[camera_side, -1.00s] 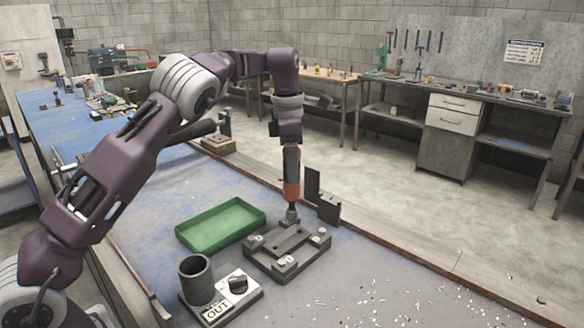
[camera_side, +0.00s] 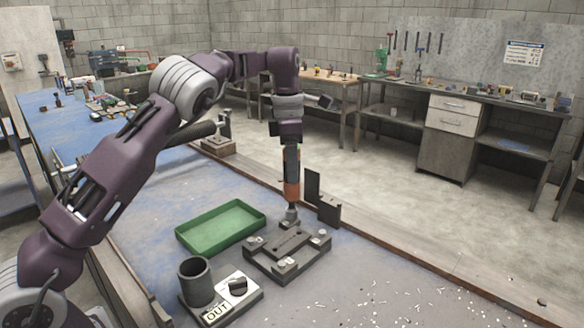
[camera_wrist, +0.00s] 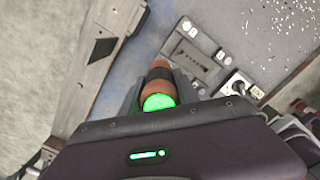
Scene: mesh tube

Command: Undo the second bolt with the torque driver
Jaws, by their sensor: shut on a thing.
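My gripper (camera_side: 291,148) points down and is shut on the torque driver (camera_side: 291,188), which has an orange and dark body. The driver stands upright, its tip at the far corner of the grey fixture plate (camera_side: 270,268). The bolt under the tip is hidden, so I cannot tell if they touch. Other corners of the plate carry light numbered marks and bolt heads, one at the right (camera_side: 322,234) and one at the front (camera_side: 284,264). In the wrist view the driver (camera_wrist: 158,88) shows a glowing green end between the fingers, with the plate (camera_wrist: 190,50) beyond it.
A green tray (camera_side: 222,243) lies left of the plate. A dark cup (camera_side: 194,282) and a knob on a base marked OUT (camera_side: 217,311) stand in front. A dark upright bracket (camera_side: 328,210) stands close behind the driver. White chips litter the bench at right.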

